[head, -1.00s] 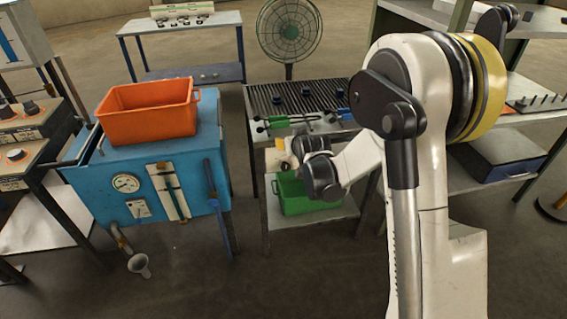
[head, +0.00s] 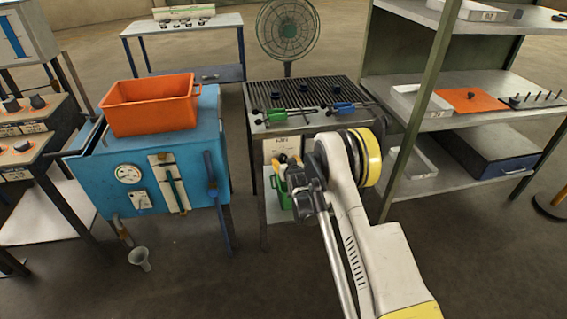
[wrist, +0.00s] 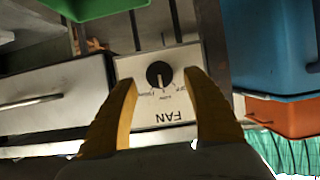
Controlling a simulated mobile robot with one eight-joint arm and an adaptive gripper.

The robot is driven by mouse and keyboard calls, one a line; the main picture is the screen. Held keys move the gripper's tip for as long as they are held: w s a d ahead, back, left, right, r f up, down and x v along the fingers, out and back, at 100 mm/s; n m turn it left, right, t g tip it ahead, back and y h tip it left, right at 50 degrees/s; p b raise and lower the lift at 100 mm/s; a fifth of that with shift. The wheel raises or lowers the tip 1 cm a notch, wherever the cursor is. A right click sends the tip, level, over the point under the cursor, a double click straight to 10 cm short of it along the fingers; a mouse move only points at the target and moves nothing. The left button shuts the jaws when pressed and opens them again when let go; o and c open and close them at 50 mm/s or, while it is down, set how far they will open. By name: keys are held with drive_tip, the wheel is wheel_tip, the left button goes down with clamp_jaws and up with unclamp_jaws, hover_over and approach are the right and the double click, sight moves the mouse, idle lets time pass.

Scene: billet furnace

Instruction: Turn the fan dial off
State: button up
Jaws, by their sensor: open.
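The fan dial (wrist: 159,74) is a round black knob on a pale plate marked FAN (wrist: 170,117); the wrist view shows it upside down. Its light pointer mark points down in the picture, toward the small labels; which label it meets is too small to tell. My gripper (wrist: 160,80) is open, its yellow fingers either side of the dial in the picture. Whether they touch it I cannot tell. In the head view my gripper (head: 284,164) is largely hidden by my arm, in front of the grill table's front. The green fan (head: 289,30) stands behind that table.
The grill table (head: 300,92) holds green and blue clamps. A green bin (head: 283,197) sits on its lower shelf, partly behind my arm. The blue furnace cabinet (head: 145,160) with an orange bin (head: 150,106) stands left, and a shelf rack (head: 455,85) right.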

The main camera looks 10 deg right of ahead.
sight(283, 159)
drive_tip(key=shift+b+x, duration=0.4)
drive_tip(key=shift+x, duration=1.2)
drive_tip(key=c, duration=1.2)
drive_tip(key=shift+o, duration=0.2)
drive_tip(key=n+h, duration=0.2)
drive_tip(key=n, duration=0.1)
drive_tip(key=shift+a+n, duration=0.2)
drive_tip(key=shift+n, duration=0.1)
drive_tip(key=shift+n+t+h, duration=0.3)
drive_tip(key=shift+n+h, duration=0.7)
drive_tip(key=shift+n, duration=0.3)
